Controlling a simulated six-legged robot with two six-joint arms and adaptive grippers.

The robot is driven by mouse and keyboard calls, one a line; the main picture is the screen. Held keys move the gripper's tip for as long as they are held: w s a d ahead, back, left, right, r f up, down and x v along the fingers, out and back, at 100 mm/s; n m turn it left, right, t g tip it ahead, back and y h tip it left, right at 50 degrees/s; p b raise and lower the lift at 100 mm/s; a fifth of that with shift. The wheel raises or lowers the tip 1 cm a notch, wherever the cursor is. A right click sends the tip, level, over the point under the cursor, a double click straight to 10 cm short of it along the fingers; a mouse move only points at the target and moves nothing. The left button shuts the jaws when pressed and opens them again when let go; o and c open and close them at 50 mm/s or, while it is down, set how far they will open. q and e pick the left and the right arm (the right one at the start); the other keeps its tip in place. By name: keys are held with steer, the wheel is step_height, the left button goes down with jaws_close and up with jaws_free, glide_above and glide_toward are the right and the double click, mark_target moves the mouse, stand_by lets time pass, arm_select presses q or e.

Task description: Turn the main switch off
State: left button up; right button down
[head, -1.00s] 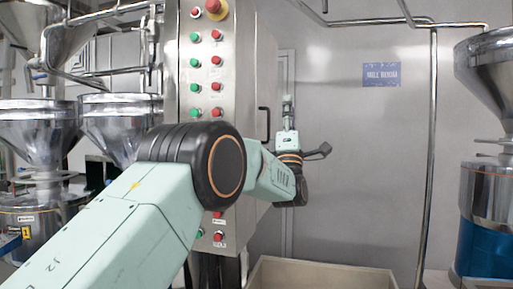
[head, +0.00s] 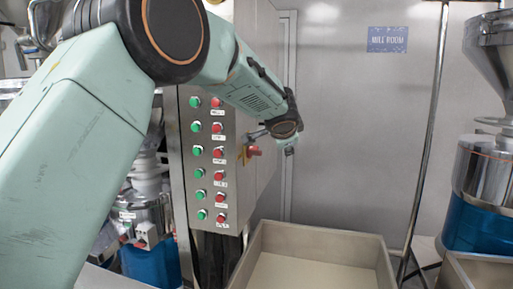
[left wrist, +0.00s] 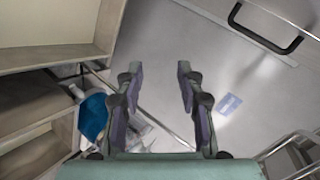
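The main switch appears to be the red handle (head: 253,150) on a yellow plate on the right side face of the steel control cabinet (head: 265,190). It is partly hidden behind my left wrist parts. My left arm comes in from the left, crosses in front of the cabinet's upper part, and its wrist is just right of the red handle. Contact is not visible. In the left wrist view my left gripper (left wrist: 160,70) is open, with nothing between its fingers. The red handle is not seen in that view. My right gripper is not in view.
Green and red push buttons (head: 218,127) line the cabinet front. An open beige bin (head: 318,236) stands below right. A steel mill with a blue base (head: 480,225) is at far right. A black door handle (left wrist: 265,40) shows in the left wrist view.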

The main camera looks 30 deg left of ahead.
mark_target(258, 148)
arm_select(q)
steer(key=s+a+m+y, duration=0.1)
steer(key=a, duration=0.1)
steer(key=s+a+m+g+y, duration=0.1)
steer(key=a, duration=0.1)
steer(key=s+a+m+g+y, duration=0.1)
steer(key=a, duration=0.1)
steer(key=shift+s+f+y, duration=0.2)
steer(key=shift+s+y, duration=0.05)
steer(key=shift+y, duration=0.05)
steer(key=p+x, duration=0.2)
steer(key=x, duration=0.5)
steer(key=shift+w+a+f, duration=0.15)
steer(key=shift+w, duration=0.15)
steer(key=shift+s, duration=0.1)
steer(key=shift+c, duration=0.4)
steer(key=shift+f, duration=0.1)
jaws_close()
